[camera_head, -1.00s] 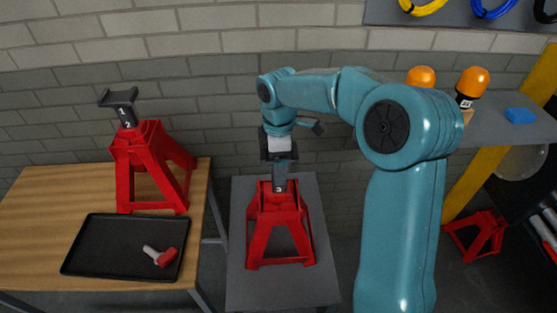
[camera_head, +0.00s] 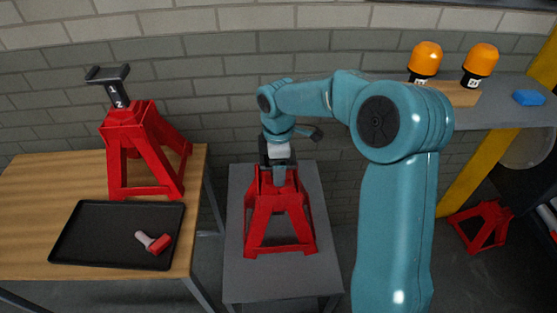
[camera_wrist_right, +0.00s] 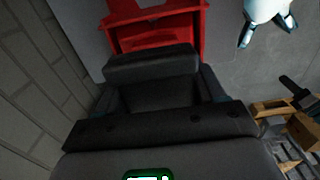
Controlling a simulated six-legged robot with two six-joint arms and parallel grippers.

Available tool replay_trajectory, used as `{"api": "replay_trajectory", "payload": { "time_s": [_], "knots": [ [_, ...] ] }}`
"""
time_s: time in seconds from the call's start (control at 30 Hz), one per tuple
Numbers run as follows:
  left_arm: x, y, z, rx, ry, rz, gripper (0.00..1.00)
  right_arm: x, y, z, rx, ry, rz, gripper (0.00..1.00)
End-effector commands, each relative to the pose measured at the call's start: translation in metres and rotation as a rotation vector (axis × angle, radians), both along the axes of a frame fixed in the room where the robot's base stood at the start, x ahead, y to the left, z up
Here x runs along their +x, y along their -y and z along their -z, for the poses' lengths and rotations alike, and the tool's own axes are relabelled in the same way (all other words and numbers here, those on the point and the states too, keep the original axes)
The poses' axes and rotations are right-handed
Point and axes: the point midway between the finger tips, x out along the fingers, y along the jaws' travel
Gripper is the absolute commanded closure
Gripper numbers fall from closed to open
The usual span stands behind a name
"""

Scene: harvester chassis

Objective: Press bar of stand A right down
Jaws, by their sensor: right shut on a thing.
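A red jack stand (camera_head: 281,212) stands on the grey table in the middle. Only a short piece of its dark bar (camera_head: 279,177) shows above the red frame; the bar's top is hidden at my gripper. My right gripper (camera_head: 277,161) is directly above this stand, shut on the top of the bar. In the right wrist view the red frame (camera_wrist_right: 155,32) lies just beyond the dark parts at the gripper. Another red stand (camera_head: 143,152) on the wooden table has its bar (camera_head: 116,92) raised, marked 1 and 2. I see no letter on either stand. My left gripper is not in view.
A black tray (camera_head: 75,222) with a red and grey tool (camera_head: 154,242) lies on the wooden table (camera_head: 32,184). A brick wall stands close behind. A shelf at right holds two orange-topped beacons (camera_head: 425,62) and a blue block (camera_head: 529,97). Another red stand (camera_head: 482,225) is low at right.

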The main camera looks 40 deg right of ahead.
Motion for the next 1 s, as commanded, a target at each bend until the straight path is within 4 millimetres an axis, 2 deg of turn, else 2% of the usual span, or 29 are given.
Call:
{"api": "replay_trajectory", "payload": {
  "time_s": [0.03, 0.33, 0.37, 0.4, 0.77, 0.87, 1.0],
  "knots": [
    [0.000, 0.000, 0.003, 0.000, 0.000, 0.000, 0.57, 0.000, -0.001, 0.006, 0.002, 0.001, -0.002, 0.86],
    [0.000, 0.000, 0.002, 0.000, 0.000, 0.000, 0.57, 0.000, -0.002, 0.007, 0.005, -0.005, -0.003, 0.86],
    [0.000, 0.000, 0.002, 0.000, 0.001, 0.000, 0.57, 0.000, -0.002, 0.007, 0.005, -0.005, -0.003, 0.25],
    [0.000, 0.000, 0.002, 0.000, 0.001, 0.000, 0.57, -0.001, -0.002, 0.007, 0.005, -0.005, -0.003, 0.12],
    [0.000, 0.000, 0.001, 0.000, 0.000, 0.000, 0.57, 0.000, -0.001, 0.001, 0.001, 0.001, -0.002, 0.11],
    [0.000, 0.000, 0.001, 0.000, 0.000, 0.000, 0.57, 0.001, 0.000, -0.012, -0.001, 0.003, -0.002, 0.11],
    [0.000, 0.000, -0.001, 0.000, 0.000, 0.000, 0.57, 0.002, 0.000, -0.045, -0.001, 0.006, -0.002, 0.11]
  ]
}}
